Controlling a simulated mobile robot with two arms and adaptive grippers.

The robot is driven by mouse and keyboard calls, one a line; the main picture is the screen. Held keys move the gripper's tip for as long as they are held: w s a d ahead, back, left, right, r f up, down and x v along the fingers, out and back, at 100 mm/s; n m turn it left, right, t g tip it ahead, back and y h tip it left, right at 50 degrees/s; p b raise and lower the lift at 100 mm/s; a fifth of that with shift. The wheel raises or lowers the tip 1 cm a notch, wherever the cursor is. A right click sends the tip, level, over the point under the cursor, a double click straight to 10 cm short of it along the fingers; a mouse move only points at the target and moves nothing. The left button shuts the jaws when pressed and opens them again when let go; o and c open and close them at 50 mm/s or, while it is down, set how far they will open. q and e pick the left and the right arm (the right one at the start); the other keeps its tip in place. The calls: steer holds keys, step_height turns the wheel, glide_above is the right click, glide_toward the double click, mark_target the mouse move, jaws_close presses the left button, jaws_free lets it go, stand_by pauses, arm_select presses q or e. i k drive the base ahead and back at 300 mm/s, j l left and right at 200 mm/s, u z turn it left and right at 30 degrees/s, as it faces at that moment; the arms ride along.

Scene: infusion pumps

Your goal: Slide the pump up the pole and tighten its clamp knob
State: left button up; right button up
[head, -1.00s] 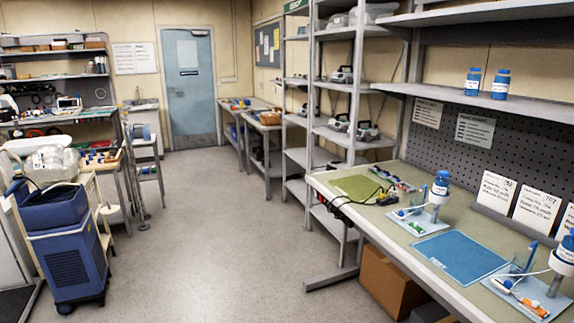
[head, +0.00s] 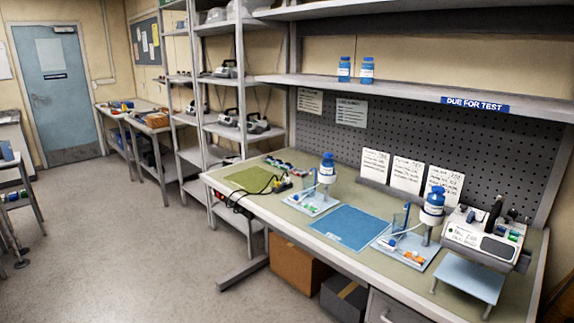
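A grey-white pump-like device (head: 478,240) stands at the right end of the workbench in the head view. It has a dark upright part (head: 493,212) on top and small coloured parts at its right side. I cannot tell whether the dark part is a clamp knob, and I cannot make out a pole at this device. Two small stands, each with a blue-capped bottle, are on the bench: one at the middle (head: 327,166) and one just left of the device (head: 434,200). Neither of my grippers is in view.
A small light-blue platform (head: 468,279) stands at the bench's front right. Cardboard boxes (head: 297,266) sit underneath. Floor (head: 130,255) at left is open.

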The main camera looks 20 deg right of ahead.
mark_target(514, 213)
steer(key=z, duration=0.95)
